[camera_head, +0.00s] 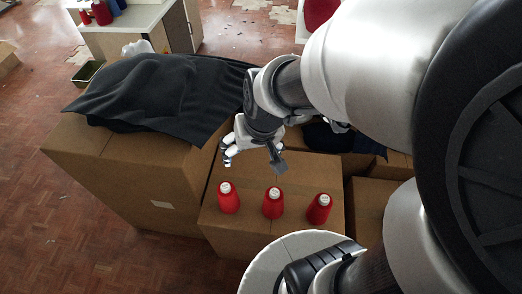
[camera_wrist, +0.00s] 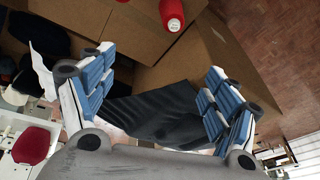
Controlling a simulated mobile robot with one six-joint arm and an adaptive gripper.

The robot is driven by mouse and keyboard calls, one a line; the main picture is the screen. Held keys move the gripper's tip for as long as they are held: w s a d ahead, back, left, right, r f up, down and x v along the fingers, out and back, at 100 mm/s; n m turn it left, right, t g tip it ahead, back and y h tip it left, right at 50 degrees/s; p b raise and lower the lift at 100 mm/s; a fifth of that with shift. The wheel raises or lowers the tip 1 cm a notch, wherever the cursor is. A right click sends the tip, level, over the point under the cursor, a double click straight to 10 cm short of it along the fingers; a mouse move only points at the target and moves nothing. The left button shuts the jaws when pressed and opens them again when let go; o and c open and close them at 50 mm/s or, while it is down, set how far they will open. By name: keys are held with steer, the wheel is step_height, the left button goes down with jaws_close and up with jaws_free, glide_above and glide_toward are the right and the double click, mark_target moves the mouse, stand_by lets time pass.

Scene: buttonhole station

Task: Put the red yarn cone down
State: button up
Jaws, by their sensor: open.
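Three red yarn cones with pale tops stand upright in a row on a cardboard box (camera_head: 290,175) in the head view: a left cone (camera_head: 228,200), a middle cone (camera_head: 272,205) and a right cone (camera_head: 319,211). My gripper (camera_head: 252,160) is open and empty, above and behind the row, near the left and middle cones. In the wrist view its blue-padded fingers (camera_wrist: 155,88) are spread wide with nothing between them. One red cone (camera_wrist: 172,12) shows at the top edge there, beyond the fingertips. I cannot tell which cone the task means.
A taller cardboard box (camera_head: 150,180) on the left bears a dark draped cloth (camera_head: 160,95). More boxes (camera_head: 368,200) and dark cloth lie to the right, partly behind my arm. A table (camera_head: 130,20) with red and blue cones stands at the back left. Wood floor is open at left.

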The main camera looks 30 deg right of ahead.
steer(key=s+a+r+n+t, duration=0.1)
steer(key=s+r+n, duration=0.1)
steer(key=s+r, duration=0.8)
steer(key=shift+s+a+r, duration=0.15)
steer(key=shift+s+a, duration=0.2)
steer(key=shift+s, duration=0.6)
steer(key=shift+f+b, duration=0.3)
